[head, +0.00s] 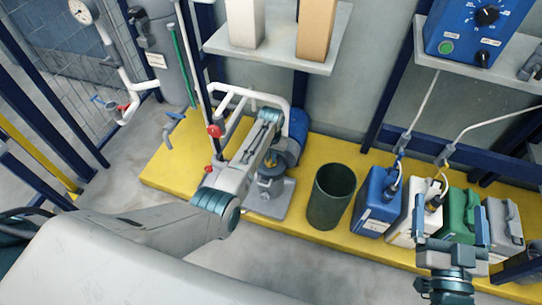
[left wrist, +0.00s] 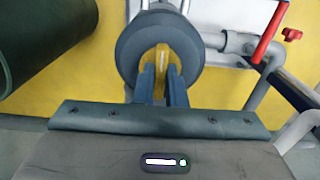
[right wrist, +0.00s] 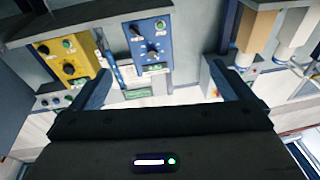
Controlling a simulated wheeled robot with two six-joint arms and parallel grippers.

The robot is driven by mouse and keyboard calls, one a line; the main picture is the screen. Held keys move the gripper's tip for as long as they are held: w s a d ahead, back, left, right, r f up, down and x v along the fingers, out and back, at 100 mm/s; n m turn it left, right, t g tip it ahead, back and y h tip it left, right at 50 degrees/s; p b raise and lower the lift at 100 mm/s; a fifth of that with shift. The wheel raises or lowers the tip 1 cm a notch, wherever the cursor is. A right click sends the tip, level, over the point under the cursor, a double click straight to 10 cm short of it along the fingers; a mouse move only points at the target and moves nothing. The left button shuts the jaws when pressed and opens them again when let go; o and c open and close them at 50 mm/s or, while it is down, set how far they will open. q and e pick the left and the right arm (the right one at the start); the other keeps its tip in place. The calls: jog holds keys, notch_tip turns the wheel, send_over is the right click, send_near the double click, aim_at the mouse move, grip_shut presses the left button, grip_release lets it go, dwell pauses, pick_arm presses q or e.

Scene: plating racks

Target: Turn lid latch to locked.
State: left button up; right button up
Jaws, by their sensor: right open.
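The lid (left wrist: 150,38) is a dark grey round housing seen close up in the left wrist view. A yellow latch bar (left wrist: 161,66) stands across its middle, roughly upright in that view. My left gripper (left wrist: 161,78) has its two blue fingers close together, one on each side of the bar, and looks shut on it. In the head view my left gripper (head: 270,160) is over the grey unit (head: 268,205) on the yellow platform, and the arm hides part of it. My right gripper (head: 451,228) is open and empty above the containers at the right.
A dark green bin (head: 331,200) stands right of the unit. Blue (head: 373,208), white, green and grey canisters line the platform further right. A white pipe frame with red knobs (head: 214,131) is close by on the left. A shelf (head: 285,52) is behind.

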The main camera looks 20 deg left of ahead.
pick_arm(q)
grip_shut()
